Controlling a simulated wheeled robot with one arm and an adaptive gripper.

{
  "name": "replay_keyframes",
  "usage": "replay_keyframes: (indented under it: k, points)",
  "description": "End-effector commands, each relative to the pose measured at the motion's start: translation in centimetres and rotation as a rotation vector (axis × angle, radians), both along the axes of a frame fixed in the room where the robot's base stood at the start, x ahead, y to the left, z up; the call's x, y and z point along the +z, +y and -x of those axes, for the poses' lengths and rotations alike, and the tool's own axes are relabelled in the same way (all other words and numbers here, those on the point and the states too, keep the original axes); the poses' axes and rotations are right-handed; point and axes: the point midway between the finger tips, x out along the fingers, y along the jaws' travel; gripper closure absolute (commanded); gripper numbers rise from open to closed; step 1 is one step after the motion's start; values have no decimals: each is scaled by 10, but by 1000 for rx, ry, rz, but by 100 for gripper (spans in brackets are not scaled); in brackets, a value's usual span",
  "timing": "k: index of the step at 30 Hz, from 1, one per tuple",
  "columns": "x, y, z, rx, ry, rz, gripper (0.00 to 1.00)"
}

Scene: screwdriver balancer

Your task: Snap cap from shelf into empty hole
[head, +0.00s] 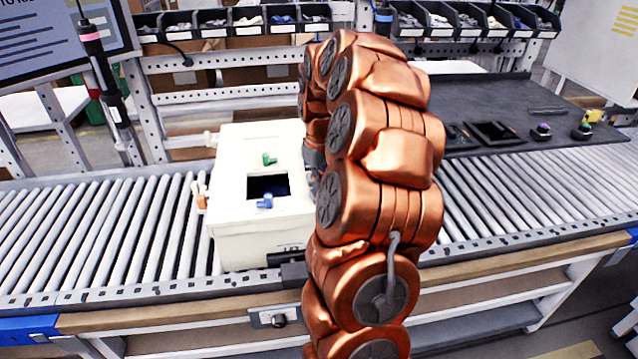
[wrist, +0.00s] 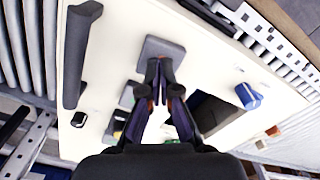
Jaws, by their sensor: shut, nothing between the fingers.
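A white box (head: 262,235) sits on the roller conveyor, with a dark square opening (head: 275,185) in its top. A green fitting (head: 269,159) and a blue fitting (head: 264,202) stand beside the opening. In the wrist view, my gripper (wrist: 160,68) is shut and empty over the white panel. Its fingertips overlap a grey square piece (wrist: 160,48) on the panel; I cannot tell whether they touch it. The dark opening (wrist: 222,118) and the blue fitting (wrist: 248,95) are to the right. My arm hides the gripper in the head view. I cannot pick out the cap.
Shelf bins (head: 245,22) with small parts line the back; more bins (head: 470,22) are at the right. A dark tray table (head: 500,95) stands behind the conveyor. A black handle (wrist: 78,55) rises from the panel. The rollers left of the box (head: 110,230) are clear.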

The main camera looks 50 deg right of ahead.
Motion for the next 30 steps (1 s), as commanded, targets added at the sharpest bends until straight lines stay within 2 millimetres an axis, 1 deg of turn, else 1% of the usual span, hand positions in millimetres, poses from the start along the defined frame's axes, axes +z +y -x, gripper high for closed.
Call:
replay_keyframes:
  k: [30]
  points:
    - [-14, 1, 1, 0, 4, -2, 100]
